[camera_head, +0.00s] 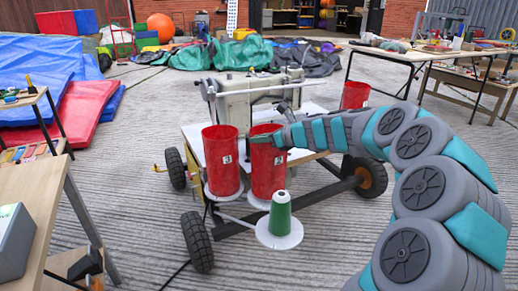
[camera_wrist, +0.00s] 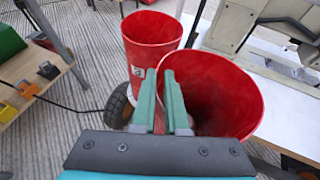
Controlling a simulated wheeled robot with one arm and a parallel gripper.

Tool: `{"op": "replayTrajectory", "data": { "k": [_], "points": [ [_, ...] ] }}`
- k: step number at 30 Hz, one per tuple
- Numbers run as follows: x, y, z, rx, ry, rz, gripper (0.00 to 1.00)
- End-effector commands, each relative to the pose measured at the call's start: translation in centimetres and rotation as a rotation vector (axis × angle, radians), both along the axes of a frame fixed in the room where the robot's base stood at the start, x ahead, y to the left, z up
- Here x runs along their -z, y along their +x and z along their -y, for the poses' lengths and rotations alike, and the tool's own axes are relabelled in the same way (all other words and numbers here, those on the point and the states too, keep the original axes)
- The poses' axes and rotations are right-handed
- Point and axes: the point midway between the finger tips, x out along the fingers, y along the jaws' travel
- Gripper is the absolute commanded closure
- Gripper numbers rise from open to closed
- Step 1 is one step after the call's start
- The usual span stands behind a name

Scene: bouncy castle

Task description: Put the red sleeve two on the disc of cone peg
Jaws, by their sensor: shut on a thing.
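Two red sleeves stand side by side at the white machine's near side: a left one (camera_head: 222,165) and a right one (camera_head: 268,172). Each has a small white number label, too small to read surely. My gripper (camera_head: 266,138) is shut on the rim of the right sleeve, which also shows in the wrist view (camera_wrist: 235,85); the fingers (camera_wrist: 168,78) straddle its wall. The left sleeve (camera_wrist: 150,45) is beside it. The cone peg is a green cone with a pale tip (camera_head: 280,214) on a bare white disc (camera_head: 279,242), in front of the sleeves. No sleeve is around it.
The wheeled machine cart (camera_head: 198,240) carries the discs on low arms. Another red sleeve (camera_head: 355,95) stands behind at the right. A wooden table (camera_head: 30,185) is at the left, and work tables (camera_head: 455,75) are at the back right. Concrete floor is clear in front.

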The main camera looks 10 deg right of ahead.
Motion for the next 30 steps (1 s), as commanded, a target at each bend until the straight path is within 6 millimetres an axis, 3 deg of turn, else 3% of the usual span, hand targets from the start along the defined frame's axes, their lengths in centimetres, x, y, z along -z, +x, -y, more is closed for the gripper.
{"op": "replayTrajectory", "data": {
  "k": [4, 14, 15, 23, 30],
  "points": [
    [2.2, 0.0, -0.1, -0.002, 0.003, -0.001, 1.00],
    [2.4, 0.0, 0.0, 0.000, 0.001, 0.001, 1.00],
    [2.4, 0.0, 0.0, 0.000, 0.001, 0.001, 0.86],
    [2.4, 0.0, 0.0, 0.000, -0.001, 0.001, 0.57],
    [2.4, 0.0, 0.0, 0.000, -0.001, 0.001, 0.57]
  ]
}}
